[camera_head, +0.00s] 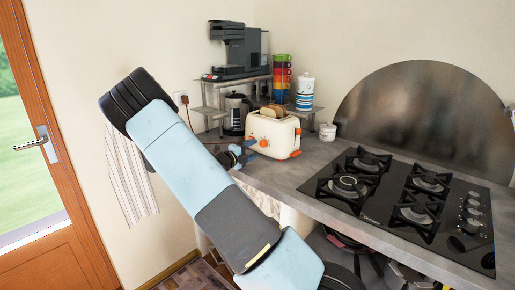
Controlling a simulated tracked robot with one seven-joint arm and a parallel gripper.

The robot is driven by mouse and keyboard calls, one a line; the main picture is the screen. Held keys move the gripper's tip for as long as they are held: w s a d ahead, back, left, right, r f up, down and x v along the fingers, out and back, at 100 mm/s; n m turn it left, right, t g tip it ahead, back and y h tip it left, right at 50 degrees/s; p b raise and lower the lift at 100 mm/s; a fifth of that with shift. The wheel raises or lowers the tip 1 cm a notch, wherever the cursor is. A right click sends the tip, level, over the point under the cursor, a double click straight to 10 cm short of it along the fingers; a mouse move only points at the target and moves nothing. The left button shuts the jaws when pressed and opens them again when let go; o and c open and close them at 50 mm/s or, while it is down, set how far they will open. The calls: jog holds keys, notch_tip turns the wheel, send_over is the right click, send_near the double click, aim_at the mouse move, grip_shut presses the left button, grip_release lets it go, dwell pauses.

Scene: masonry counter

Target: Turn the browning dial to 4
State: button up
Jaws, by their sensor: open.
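A cream toaster (283,133) with orange feet stands on the grey counter, with slices of bread in its top. A small orange dial (264,143) shows on its front face, low and near the left side. The dial's marks and setting are too small to read. My gripper (250,149) is at the counter's edge, just left of and in front of the toaster's front face, close to the dial. It is open. I cannot tell whether its fingers touch the toaster or the dial.
A black gas hob (385,238) fills the counter (310,170) to the right. Behind the toaster stand a shelf with a coffee machine (241,47), a French press (236,112), stacked coloured cups (281,80) and jars (305,92). A striped towel (128,170) hangs at left.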

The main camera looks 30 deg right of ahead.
aim_at(262, 145)
jog(key=shift+x, duration=2.7)
